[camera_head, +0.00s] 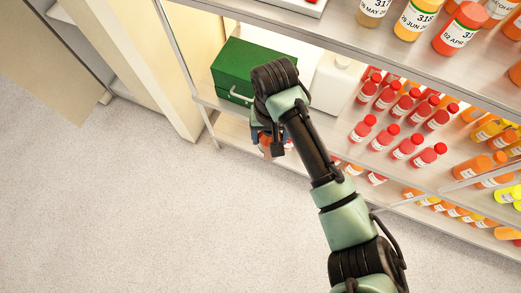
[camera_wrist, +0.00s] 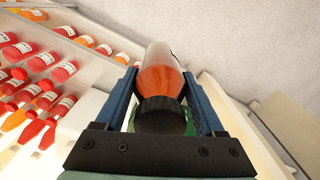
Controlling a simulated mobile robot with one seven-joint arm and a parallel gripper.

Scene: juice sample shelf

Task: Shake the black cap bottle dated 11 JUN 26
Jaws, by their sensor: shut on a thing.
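In the wrist view a bottle (camera_wrist: 160,78) with orange-red juice and a black cap (camera_wrist: 160,116) sits between the two blue fingers of my gripper (camera_wrist: 160,95). The gripper is shut on it. The cap end is nearest the camera. Only an edge of a label shows, so no date can be read. In the head view my gripper (camera_head: 270,143) is in front of the shelf, to the left, with a small orange part of the bottle showing beside it. The arm hides most of the bottle there.
The shelf holds a green box (camera_head: 240,66), a white jug (camera_head: 336,82) and several red-capped bottles (camera_head: 407,146). Larger labelled bottles (camera_head: 415,18) stand on the shelf above. The shelf edge is close to my arm. Open floor (camera_head: 150,220) lies to the left and front.

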